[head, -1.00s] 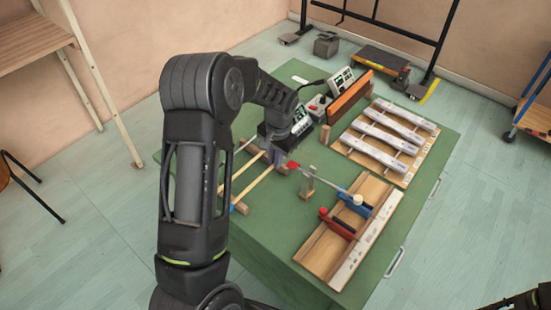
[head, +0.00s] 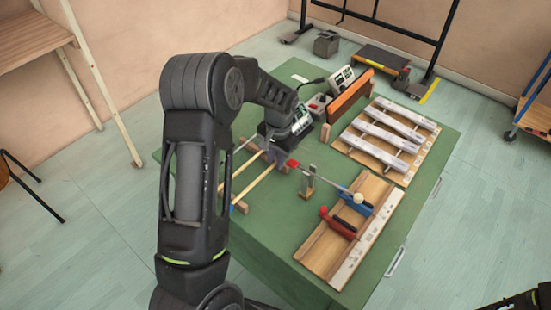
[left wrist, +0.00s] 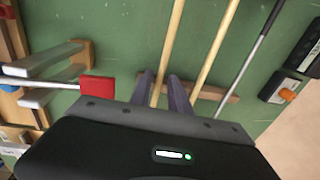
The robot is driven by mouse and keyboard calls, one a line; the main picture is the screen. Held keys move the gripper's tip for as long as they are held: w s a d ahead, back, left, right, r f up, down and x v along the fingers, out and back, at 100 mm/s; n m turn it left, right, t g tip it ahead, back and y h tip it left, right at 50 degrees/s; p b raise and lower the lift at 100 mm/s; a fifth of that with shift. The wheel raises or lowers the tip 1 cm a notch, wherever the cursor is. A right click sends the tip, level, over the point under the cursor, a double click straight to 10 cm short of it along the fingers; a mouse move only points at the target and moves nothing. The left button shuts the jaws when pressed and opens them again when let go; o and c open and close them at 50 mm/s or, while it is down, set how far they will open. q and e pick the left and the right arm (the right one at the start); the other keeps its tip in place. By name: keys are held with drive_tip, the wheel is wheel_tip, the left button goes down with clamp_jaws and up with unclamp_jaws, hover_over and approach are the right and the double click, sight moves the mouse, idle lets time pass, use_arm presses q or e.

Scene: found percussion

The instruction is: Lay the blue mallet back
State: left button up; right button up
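Two pale wooden mallet sticks lie side by side across low wooden rests on the green table, the left one (head: 233,174) and the right one (head: 258,184). A small blue end (head: 233,208), probably the blue mallet's head, shows low at the near rest, partly behind my arm. My left gripper (left wrist: 163,82) is low over the sticks, fingers apart on either side of one stick (left wrist: 171,45), with gaps visible beside it. The other stick (left wrist: 215,45) is outside the fingers. Whether the straddled stick is the blue mallet's I cannot tell.
A red block (head: 293,164) on a thin rod is close beside the left gripper. The rod reaches a wooden trough (head: 317,252) with red and blue handles. Grey metal bars (head: 385,137) and an orange-brown board (head: 349,94) stand behind.

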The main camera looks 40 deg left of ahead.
use_arm(q)
drive_tip(key=shift+o, duration=0.9)
wheel_tip(320, 180, up, 8)
drive_tip(key=b, duration=0.1)
drive_tip(key=shift+s+d, duration=0.15)
drive_tip(key=shift+d, duration=0.15)
drive_tip(key=shift+f, duration=0.15)
